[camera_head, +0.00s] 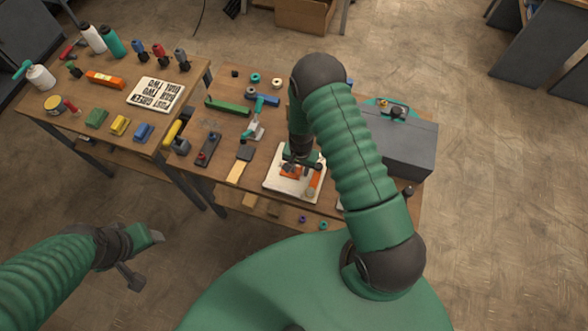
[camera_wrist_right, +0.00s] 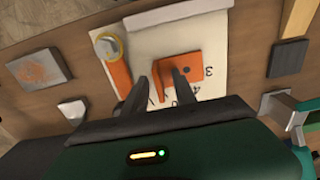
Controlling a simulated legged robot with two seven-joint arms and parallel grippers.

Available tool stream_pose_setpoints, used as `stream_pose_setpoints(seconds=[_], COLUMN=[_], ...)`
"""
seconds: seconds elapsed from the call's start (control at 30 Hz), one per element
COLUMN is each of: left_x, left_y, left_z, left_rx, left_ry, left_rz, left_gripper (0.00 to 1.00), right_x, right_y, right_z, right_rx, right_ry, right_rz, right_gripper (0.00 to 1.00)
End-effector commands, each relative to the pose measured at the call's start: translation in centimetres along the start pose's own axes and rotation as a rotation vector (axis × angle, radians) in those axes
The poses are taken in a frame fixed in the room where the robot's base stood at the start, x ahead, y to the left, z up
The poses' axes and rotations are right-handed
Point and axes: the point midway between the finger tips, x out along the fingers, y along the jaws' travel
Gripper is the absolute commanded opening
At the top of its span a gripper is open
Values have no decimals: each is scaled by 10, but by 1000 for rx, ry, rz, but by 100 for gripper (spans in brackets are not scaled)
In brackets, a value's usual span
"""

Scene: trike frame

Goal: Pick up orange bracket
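The orange bracket (camera_head: 291,173) lies on a white printed board (camera_head: 278,186) near the front of the right-hand table. My right gripper (camera_head: 303,165) is low over the board at the bracket. In the wrist view its dark fingers (camera_wrist_right: 160,82) stand apart, near the bracket's left end; I see no firm grip. My left gripper (camera_head: 146,260) is open and empty, away from the tables at lower left.
A second orange piece (camera_wrist_right: 118,76) and a yellow tape roll (camera_wrist_right: 108,45) sit beside the bracket. A large grey box (camera_head: 408,150) stands right of my right arm. Several tools and a wood-handled scraper (camera_head: 240,163) lie left of the board. Another table holds bottles and colored blocks.

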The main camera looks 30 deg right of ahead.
Motion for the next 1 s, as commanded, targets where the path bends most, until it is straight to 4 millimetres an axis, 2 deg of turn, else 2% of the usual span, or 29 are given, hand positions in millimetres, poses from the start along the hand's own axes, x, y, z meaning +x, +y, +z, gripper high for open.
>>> stream_pose_setpoints(seconds=[0.13,0.37,1.0], left_x=[1,1,1], left_y=[0,0,0], left_z=[0,0,0], left_rx=[0,0,0], left_ry=[0,0,0], left_rz=[0,0,0], left_gripper=[58,58,58], right_x=[0,0,0], right_y=[0,0,0], right_z=[0,0,-1], right_rx=[0,0,0], right_ry=[0,0,1], right_rz=[-1,0,0], right_gripper=[30,0,0])
